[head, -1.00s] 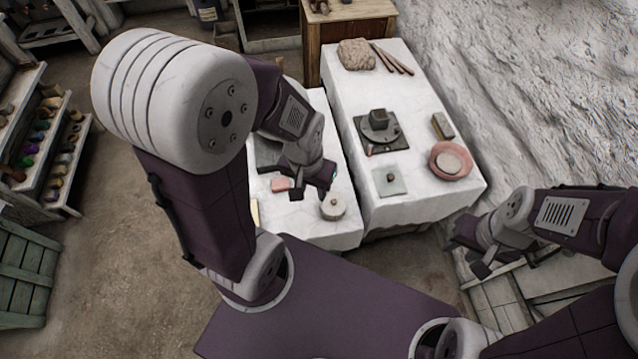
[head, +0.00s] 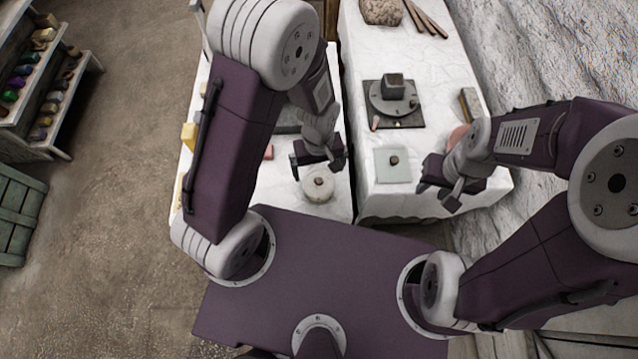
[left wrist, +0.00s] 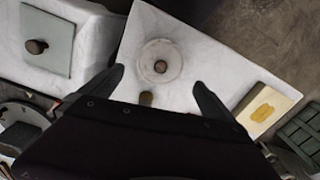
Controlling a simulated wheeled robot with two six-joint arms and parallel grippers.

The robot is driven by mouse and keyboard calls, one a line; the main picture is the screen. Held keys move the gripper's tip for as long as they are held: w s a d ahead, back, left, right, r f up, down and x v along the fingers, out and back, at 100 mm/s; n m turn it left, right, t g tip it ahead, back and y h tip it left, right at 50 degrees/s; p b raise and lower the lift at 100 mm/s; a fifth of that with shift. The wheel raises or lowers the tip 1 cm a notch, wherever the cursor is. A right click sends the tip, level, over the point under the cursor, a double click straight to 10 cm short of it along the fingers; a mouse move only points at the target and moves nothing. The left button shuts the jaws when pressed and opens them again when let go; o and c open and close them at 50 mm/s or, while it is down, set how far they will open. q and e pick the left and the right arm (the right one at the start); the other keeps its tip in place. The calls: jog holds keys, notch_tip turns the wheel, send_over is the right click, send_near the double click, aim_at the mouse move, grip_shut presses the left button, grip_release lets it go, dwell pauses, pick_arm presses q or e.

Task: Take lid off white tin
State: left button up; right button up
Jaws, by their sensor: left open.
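The white tin (head: 319,195) stands near the front edge of the left white table. Its round pale lid (head: 312,182) is on top, with a small brown knob (head: 319,181) in the middle. In the left wrist view the lidded tin (left wrist: 158,48) shows from above, ahead of the fingers and apart from them. My left gripper (head: 320,162) is open and empty, just behind and above the tin in the head view. Its two fingers (left wrist: 158,85) also frame the lower part of the left wrist view. My right gripper (head: 440,195) looks open and empty, by the right table's front edge.
On the right table are a pale square plate with a brown knob (head: 380,172), a dark turntable with a block (head: 392,95), and a pink dish (head: 458,135) partly hidden by my right arm. A gap separates the tables.

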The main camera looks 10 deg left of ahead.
aim_at(319, 180)
pick_arm(q)
jog(key=shift+s+f, duration=0.1)
jog(key=shift+f, duration=0.6)
notch_tip(319, 180, down, 5)
jog(key=shift+r+b, duration=0.1)
jog(key=shift+b, duration=0.85)
jog(key=c, duration=1.1)
